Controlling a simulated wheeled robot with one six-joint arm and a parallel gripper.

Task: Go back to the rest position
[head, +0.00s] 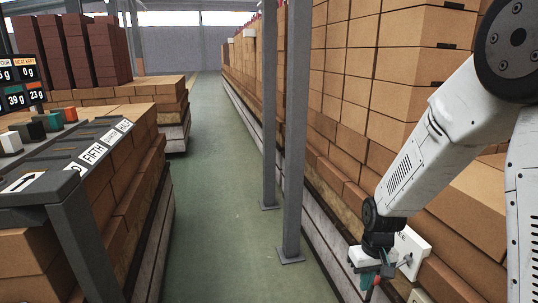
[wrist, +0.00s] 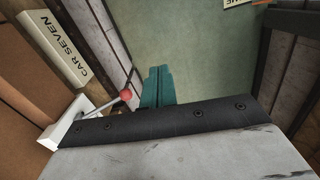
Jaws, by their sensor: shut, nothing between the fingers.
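My gripper (head: 370,284) hangs low at the right in the head view, at the end of my white arm. Its teal fingers (wrist: 157,76) are together and empty in the wrist view. A lever with a red knob (wrist: 126,95) stands out from a white wall plate (wrist: 68,122), just left of the fingers. The knob looks close beside them; whether they touch I cannot tell. The white plate (head: 412,247) also shows in the head view, beside the gripper and partly hidden by it.
Stacked brown boxes (head: 345,110) line the right side behind grey posts (head: 291,150). A green aisle floor (head: 220,190) runs clear down the middle. At the left, a grey rack (head: 50,180) carries small coloured cubes (head: 53,121). A "CAR SEVEN" label (wrist: 62,46) lies near the lever.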

